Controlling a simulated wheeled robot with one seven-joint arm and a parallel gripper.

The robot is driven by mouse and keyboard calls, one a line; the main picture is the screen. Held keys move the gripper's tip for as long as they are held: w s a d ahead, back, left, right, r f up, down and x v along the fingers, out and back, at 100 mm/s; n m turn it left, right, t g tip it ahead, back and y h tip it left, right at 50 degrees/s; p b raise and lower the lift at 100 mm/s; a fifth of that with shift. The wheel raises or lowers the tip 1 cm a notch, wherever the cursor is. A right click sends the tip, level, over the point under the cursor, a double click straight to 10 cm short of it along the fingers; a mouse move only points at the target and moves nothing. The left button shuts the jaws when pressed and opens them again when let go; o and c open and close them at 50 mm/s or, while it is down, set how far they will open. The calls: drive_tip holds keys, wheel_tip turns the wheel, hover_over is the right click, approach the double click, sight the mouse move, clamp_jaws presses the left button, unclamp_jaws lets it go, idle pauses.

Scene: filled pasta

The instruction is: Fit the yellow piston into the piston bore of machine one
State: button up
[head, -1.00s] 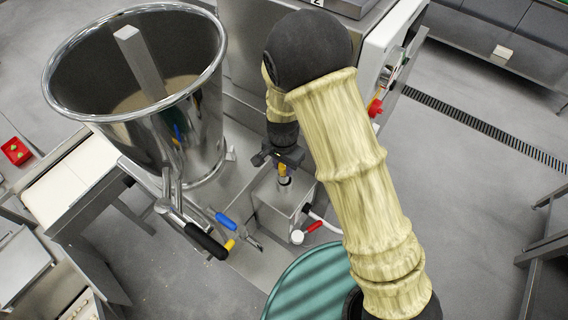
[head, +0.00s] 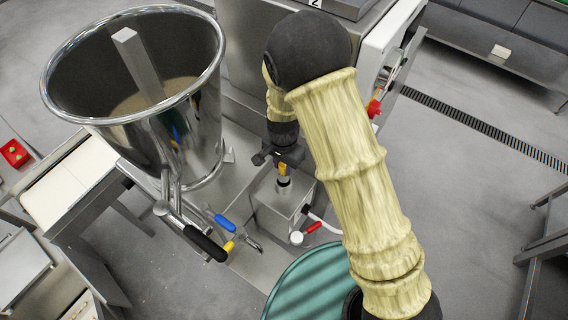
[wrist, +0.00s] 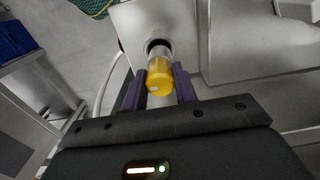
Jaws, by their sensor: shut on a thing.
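The yellow piston (head: 282,169) is upright between the fingers of my gripper (head: 280,158), above a square steel block. In the wrist view, my gripper (wrist: 160,86) is shut on the piston's yellow cap (wrist: 159,76), with a dark finger on each side. A short steel shaft below the cap points into a round dark bore (wrist: 157,43) in the block (wrist: 131,24). The shaft's lower end appears at or inside the opening, but I cannot tell how deep. The block (head: 271,203) also shows in the head view.
A large steel hopper (head: 190,137) stands left of the block. A black-handled lever (head: 205,243), a blue handle (head: 225,222) and a red handle (head: 314,227) lie close by. A teal round surface (head: 310,280) is in front. A label "2" shows at the top.

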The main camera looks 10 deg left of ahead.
sight(284, 174)
drive_tip(key=shift+s+f+b, duration=0.1)
drive_tip(key=shift+f+b, duration=1.75)
drive_tip(key=shift+f, duration=0.9)
idle(1.5)
drive_tip(key=o, duration=1.3)
drive_tip(key=shift+r+p, duration=2.85)
drive_tip(key=shift+r, duration=0.75)
